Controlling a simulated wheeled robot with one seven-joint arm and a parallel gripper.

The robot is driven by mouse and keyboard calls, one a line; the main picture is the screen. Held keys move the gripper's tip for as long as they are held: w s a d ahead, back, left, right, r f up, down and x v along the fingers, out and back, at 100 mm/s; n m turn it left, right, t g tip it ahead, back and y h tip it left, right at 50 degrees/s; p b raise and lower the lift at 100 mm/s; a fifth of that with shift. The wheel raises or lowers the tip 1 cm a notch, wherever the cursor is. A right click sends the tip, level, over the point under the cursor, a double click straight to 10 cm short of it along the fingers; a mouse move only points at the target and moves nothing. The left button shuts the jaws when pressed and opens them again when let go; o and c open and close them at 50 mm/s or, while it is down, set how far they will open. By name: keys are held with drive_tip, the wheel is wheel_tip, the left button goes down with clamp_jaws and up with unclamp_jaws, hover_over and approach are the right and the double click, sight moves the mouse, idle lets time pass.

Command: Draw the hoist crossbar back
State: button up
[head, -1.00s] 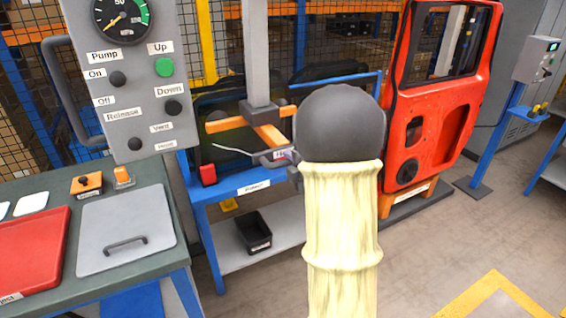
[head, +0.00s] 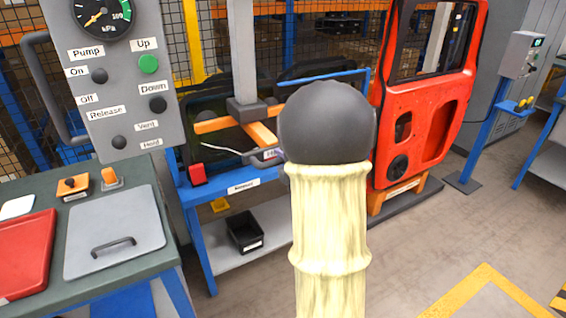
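The hoist is a grey upright post (head: 242,60) with an orange crossbar (head: 262,133) near its lower end, above a blue-framed stand (head: 232,189). A grey bar or handle (head: 262,158) with a small, partly covered label sits just below the crossbar. My arm, with a dark rounded joint and a pale sleeve, stands in front and covers the right end of this area. My gripper does not show; it may be hidden behind the arm. I cannot tell whether anything touches the handle.
A grey control panel (head: 121,128) with a gauge and buttons stands at left over a bench with a grey lid (head: 115,232) and a red tray (head: 24,250). A red door (head: 428,115) stands right of my arm. Open floor (head: 420,230) lies at lower right.

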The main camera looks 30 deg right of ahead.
drive_tip(key=shift+s, duration=0.1)
drive_tip(key=d+b+v, duration=0.1)
drive_tip(key=b+v, duration=0.1)
drive_tip(key=v, duration=1.5)
drive_tip(key=shift+a+b, duration=0.4)
drive_tip(key=shift+a, duration=0.05)
drive_tip(key=shift+s, duration=0.1)
drive_tip(key=w+a+f+m+g+h, duration=0.2)
drive_tip(key=w+a+f+m+g, duration=0.35)
drive_tip(key=f+m, duration=0.5)
drive_tip(key=s+a+f+m+g+y, duration=0.1)
drive_tip(key=s+a+f+m+g, duration=0.25)
drive_tip(key=a, duration=0.35)
drive_tip(key=s+a+f+m+g+y, duration=0.2)
drive_tip(key=s+a+f+m+g, duration=0.15)
drive_tip(key=a, duration=0.35)
wheel_tip(320, 180, up, 13)
drive_tip(key=a+p, duration=0.1)
drive_tip(key=p, duration=1.2)
drive_tip(key=shift+s+a+r+p, duration=0.2)
drive_tip(key=shift+s+r+p, duration=0.05)
drive_tip(key=shift+s+p, duration=0.2)
